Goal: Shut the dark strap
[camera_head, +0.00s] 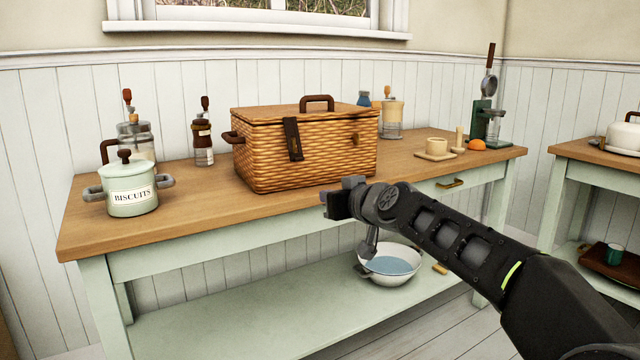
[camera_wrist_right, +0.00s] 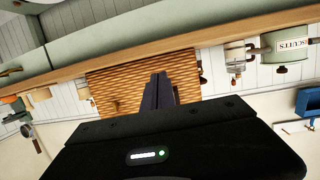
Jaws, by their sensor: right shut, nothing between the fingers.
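A wicker basket (camera_head: 330,158) with a brown handle on its lid stands on the wooden counter, and its lid is down. The dark strap (camera_head: 292,139) hangs from the lid's edge over the left part of the basket's front; I cannot tell whether it is fastened. My right gripper (camera_head: 332,204) is shut and empty, apart from the basket, in front of and below it. In the right wrist view the shut fingers (camera_wrist_right: 159,90) point towards the basket (camera_wrist_right: 115,88), and I cannot make out the strap behind them. My left gripper is not in view.
A green biscuit tin (camera_head: 131,185) and a bottle with a dark grinder top (camera_head: 203,140) stand left of the basket. A bowl (camera_head: 390,268) sits on the lower shelf.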

